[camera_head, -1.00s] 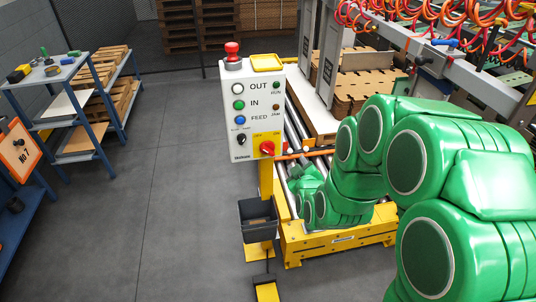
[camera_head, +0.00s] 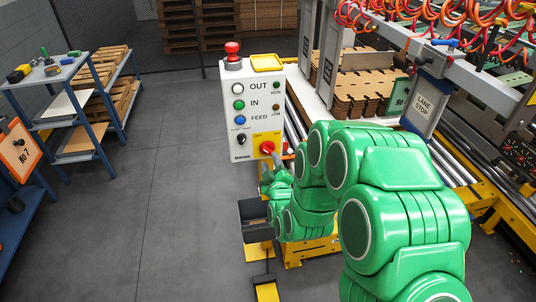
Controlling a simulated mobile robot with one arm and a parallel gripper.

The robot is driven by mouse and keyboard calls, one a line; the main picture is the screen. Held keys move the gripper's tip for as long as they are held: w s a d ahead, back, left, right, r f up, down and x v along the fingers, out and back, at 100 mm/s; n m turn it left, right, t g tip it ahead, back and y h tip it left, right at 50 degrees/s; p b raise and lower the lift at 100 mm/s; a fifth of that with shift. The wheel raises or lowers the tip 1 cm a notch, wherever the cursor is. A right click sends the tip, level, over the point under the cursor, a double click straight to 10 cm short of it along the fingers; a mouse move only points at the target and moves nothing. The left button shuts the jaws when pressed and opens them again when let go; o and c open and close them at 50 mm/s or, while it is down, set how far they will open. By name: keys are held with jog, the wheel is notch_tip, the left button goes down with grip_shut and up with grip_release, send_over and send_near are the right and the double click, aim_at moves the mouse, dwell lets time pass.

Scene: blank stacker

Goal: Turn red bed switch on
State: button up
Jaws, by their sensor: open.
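The red switch (camera_head: 267,147) is a round red knob on a yellow plate at the lower right of the white control panel (camera_head: 238,148). The way its handle is turned is too small to tell. My gripper (camera_head: 272,166) is just below and slightly right of the red switch, at the panel's lower right corner. It is open and I see nothing held in it. Its fingers are small and partly hidden by my green arm, so I cannot tell whether they touch the knob.
The panel also carries white, green and blue buttons, a black selector (camera_head: 241,139) and a red mushroom button (camera_head: 232,49) on top. The roller conveyor (camera_head: 455,165) lies to the right. Floor at left is clear.

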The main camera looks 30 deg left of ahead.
aim_at(267, 152)
jog(key=shift+x, duration=2.45)
grip_shut()
